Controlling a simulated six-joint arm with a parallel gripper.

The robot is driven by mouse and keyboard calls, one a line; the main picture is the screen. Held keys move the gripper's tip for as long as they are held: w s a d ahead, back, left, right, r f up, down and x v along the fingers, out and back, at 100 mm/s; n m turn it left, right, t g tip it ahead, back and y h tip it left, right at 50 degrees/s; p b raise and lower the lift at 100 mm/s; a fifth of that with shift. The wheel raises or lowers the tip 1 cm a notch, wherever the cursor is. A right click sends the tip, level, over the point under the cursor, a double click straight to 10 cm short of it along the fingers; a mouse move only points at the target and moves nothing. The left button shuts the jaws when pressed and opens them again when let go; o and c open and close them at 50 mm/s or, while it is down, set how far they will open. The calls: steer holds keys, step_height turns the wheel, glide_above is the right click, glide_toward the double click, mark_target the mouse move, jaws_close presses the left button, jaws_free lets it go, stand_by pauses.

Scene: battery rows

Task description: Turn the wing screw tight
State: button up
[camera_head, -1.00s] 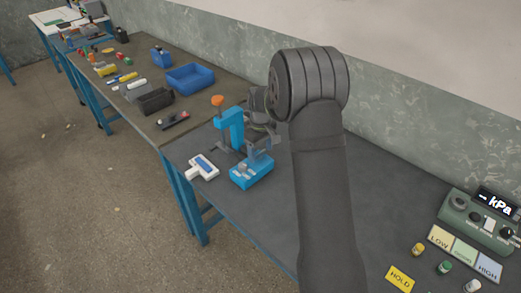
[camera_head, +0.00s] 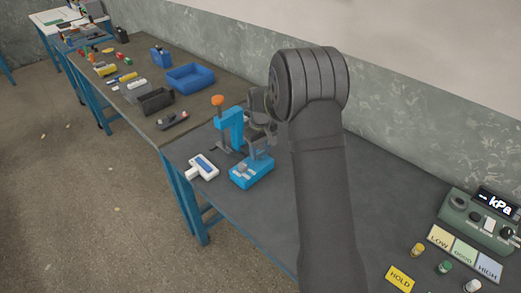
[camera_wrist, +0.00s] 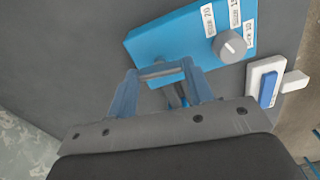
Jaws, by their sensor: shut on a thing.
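The blue fixture (camera_head: 250,174) stands on the dark bench, with its labelled dial (camera_wrist: 229,46) on top in the wrist view. My gripper (camera_wrist: 160,72) is over the fixture's edge in the wrist view, pointing down. Its two fingers are closed on a small grey bar-like piece, which I take to be the wing screw (camera_wrist: 160,71); its wings are mostly hidden between the fingers. In the head view my gripper (camera_head: 259,150) is just above the fixture's back side, and the screw cannot be made out there.
A blue clamp stand with an orange knob (camera_head: 218,100) rises close to my gripper's left. A white and blue device (camera_head: 203,166) lies left of the fixture. A kPa gauge box (camera_head: 482,215) and coloured label plates stand at the right.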

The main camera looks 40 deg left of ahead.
steer(key=m, duration=1.2)
steer(key=shift+m, duration=2.1)
steer(key=o, duration=1)
steer(key=shift+r, duration=0.1)
step_height(320, 180, up, 17)
steer(key=shift+r, duration=0.15)
